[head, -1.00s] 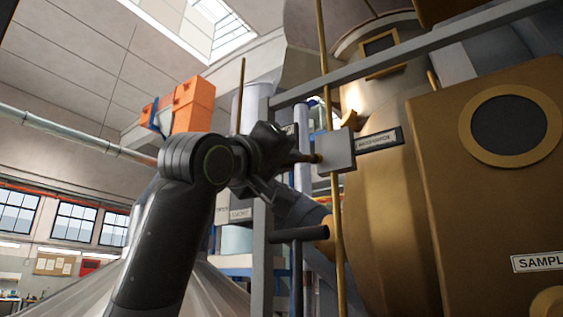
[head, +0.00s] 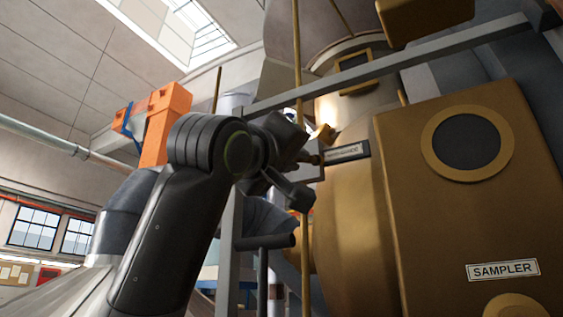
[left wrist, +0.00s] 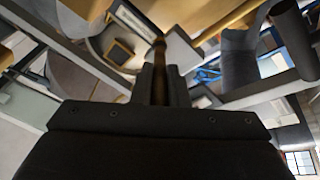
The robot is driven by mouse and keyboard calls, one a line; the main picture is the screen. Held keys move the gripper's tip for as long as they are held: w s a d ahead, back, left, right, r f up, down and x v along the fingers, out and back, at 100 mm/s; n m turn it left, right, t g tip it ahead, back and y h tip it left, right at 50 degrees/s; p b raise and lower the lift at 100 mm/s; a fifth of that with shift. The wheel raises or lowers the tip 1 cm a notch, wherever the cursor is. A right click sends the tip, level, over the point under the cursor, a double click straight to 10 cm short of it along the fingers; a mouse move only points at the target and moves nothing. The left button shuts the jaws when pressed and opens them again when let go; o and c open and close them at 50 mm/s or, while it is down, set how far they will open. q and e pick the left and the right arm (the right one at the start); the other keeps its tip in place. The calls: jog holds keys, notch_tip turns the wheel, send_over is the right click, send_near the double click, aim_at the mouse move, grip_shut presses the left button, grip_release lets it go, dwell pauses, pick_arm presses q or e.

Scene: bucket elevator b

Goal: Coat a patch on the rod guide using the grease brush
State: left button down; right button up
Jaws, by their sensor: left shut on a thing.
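The rod guide (head: 315,173) is a grey block with a thin upright brass rod passing by it, in the middle of the head view. A dark label plate (head: 347,151) sits just right of it. My left gripper (head: 295,158) is shut on the grease brush (head: 314,159), whose brownish end points right, toward the block. In the head view the gripper and brush cover much of the block. In the left wrist view the brush (left wrist: 159,62) stands up from between the fingers, its end beside the grey block (left wrist: 183,53). I cannot tell whether they touch. My right gripper is out of view.
A large brass sampler box (head: 460,220) and a rounded brass housing fill the right. A grey frame bar (head: 400,65) crosses above the gripper. A dark horizontal stub (head: 265,242) lies below it. An orange casing (head: 165,120) stands behind on the left.

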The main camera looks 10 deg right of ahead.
pick_arm(q)
jog(key=shift+w+a+r+p, duration=0.1)
jog(key=shift+w+r+p, duration=0.05)
jog(key=shift+r+p, duration=0.6)
jog(key=shift+w+a, duration=2.3)
jog(key=shift+a, duration=0.95)
jog(key=shift+s+d+r, duration=0.2)
jog(key=shift+s+d, duration=0.6)
jog(key=shift+d, duration=0.35)
jog(key=shift+s+d+r, duration=0.25)
jog(key=shift+s+d, duration=0.55)
jog(key=shift+d, duration=0.3)
jog(key=shift+s+d+r, duration=0.2)
jog(key=shift+s+d, duration=0.6)
jog(key=shift+d, duration=0.35)
jog(key=shift+a, duration=0.15)
